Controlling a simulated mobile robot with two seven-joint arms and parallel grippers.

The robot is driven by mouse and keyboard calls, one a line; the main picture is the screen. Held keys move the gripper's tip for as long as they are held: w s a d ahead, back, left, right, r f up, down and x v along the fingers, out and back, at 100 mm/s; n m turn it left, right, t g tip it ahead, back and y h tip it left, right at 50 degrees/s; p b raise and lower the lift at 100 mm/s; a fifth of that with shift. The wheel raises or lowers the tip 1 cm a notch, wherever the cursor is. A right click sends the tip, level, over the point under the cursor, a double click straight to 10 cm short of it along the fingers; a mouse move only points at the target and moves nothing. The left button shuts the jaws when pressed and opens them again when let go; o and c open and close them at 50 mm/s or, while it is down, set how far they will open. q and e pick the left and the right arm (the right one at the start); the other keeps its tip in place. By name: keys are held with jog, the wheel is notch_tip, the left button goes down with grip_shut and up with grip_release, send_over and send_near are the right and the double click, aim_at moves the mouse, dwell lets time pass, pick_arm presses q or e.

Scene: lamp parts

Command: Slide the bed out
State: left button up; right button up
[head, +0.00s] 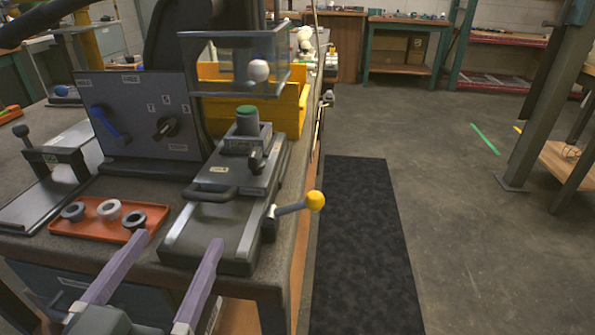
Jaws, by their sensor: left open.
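The bed appears to be the grey sliding carriage (238,172) on the bench, on a dark base (215,243) with light rails. A dark bar handle (209,192) is on its near end, and a green-topped cylinder (247,121) stands on its far part. A lever with a yellow ball (315,200) sticks out to the right of the base. My left gripper (178,241) is open and empty at the bottom, its two purple fingers pointing toward the near end of the base, below the handle. My right gripper is out of view.
An orange tray (90,228) with several rings lies left of the base. A grey panel with knobs and a blue lever (142,108), a clear box (215,75) and a yellow bin (292,112) stand behind. A dark mat (366,240) covers floor on the right.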

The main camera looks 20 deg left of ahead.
aim_at(200, 199)
pick_arm(q)
jog(key=x, duration=1)
jog(key=shift+s+a+r+b, duration=0.1)
jog(key=shift+a+b, duration=0.1)
jog(key=shift+b, duration=0.2)
grip_shut()
